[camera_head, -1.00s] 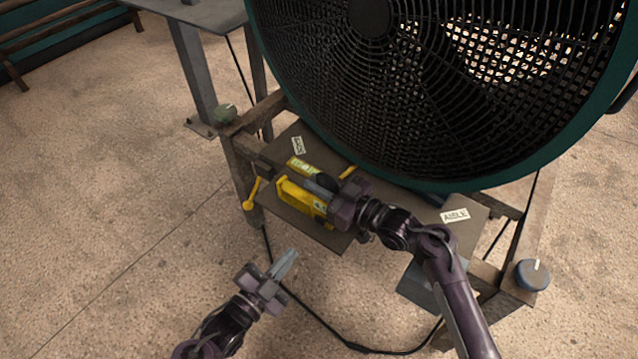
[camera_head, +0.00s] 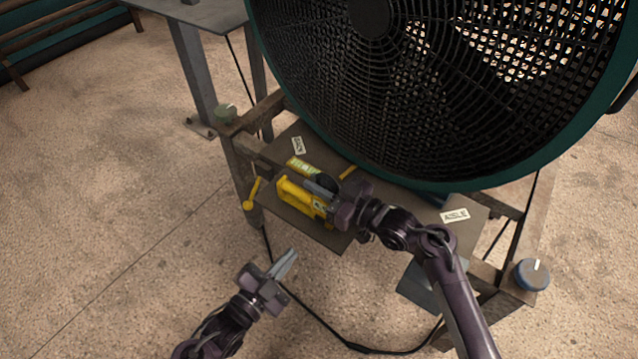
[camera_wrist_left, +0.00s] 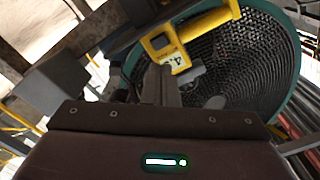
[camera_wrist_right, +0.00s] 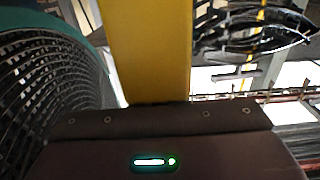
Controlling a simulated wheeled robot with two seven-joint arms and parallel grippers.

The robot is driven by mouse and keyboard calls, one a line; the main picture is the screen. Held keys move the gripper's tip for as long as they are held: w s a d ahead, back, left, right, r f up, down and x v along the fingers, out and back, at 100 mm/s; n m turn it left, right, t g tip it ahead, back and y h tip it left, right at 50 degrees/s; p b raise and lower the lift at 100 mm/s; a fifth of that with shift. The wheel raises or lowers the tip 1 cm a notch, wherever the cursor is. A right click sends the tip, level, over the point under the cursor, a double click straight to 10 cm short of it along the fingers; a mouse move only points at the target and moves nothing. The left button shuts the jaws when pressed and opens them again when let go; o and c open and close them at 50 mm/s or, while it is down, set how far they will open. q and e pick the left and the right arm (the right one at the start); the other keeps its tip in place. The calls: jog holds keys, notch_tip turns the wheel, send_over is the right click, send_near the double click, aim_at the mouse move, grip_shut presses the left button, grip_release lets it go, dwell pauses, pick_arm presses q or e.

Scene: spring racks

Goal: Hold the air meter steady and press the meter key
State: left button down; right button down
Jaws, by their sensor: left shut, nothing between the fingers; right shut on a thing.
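The yellow air meter (camera_head: 298,197) is at the front edge of the shelf in front of the fan. My right gripper (camera_head: 322,190) is shut on it from the right. In the right wrist view the meter's yellow body (camera_wrist_right: 146,50) fills the middle. My left gripper (camera_head: 286,264) is shut and empty, in front of the shelf, below and apart from the meter.
A yellow-knobbed lever (camera_head: 251,196) sticks out at the shelf's left. A blue-grey knob (camera_head: 532,274) is at the right. A black cable (camera_head: 330,330) runs across the floor. The floor at left is clear.

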aim_at(314, 235)
dwell(0.4)
pick_arm(q)
jog(key=shift+w+d+m+t+y, duration=0.4)
jog(key=shift+w+d+m+y, duration=0.6)
jog(key=shift+m+y, duration=0.95)
jog(key=shift+w+d+m+t+y, duration=0.4)
jog(key=shift+w+d+m+y, duration=0.8)
jog(key=shift+y, duration=1.4)
jog(key=shift+w+d+m+t+y, duration=0.4)
jog(key=shift+w+d+m+y, duration=0.4)
jog(key=shift+m+y, duration=1.25)
jog(key=shift+w, duration=0.1)
